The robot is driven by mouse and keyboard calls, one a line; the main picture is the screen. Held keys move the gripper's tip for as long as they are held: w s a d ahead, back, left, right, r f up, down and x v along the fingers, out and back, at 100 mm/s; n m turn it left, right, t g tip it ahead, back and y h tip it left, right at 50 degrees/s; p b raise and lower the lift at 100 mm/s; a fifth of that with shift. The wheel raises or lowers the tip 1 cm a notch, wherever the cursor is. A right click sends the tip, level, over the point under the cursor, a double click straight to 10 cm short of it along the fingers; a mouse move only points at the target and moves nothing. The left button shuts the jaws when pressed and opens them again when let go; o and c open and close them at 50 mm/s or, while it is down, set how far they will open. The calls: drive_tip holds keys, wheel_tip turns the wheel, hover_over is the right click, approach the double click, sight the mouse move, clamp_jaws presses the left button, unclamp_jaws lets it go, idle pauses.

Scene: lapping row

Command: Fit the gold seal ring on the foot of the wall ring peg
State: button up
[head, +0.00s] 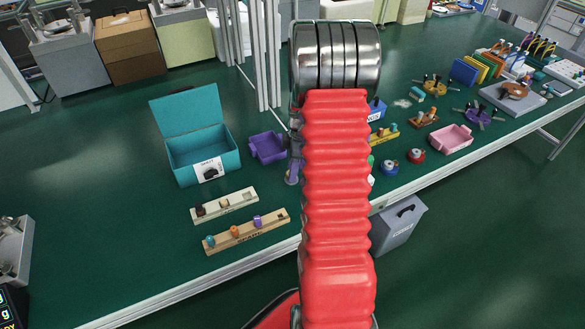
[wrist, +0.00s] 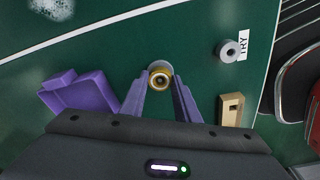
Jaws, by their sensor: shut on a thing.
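The gold seal ring (wrist: 160,77) is between the two purple fingertips of my gripper (wrist: 160,82) in the wrist view. My gripper is shut on it. A round grey part (wrist: 158,66) shows just beyond the ring and partly under it; it may be a peg, but I cannot tell which, or whether the ring touches it. A second grey round piece with a dark centre (wrist: 229,50) stands to the right, beside a white label reading TRY. In the head view my red arm hides the ring and most of the gripper; a purple finger (head: 293,168) shows at its left edge.
A purple bin (wrist: 78,93) lies left of my gripper, and a wooden block (wrist: 231,110) lies to the right. In the head view, a teal open box (head: 202,150) and two wooden racks (head: 246,232) stand left of my arm. A pink tray (head: 451,139) is at right.

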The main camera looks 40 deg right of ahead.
drive_tip(key=shift+f, duration=0.6)
drive_tip(key=o, duration=1.1)
wheel_tip(320, 180, up, 14)
drive_tip(key=s+d, duration=0.1)
drive_tip(key=shift+d+f, duration=0.15)
idle(0.9)
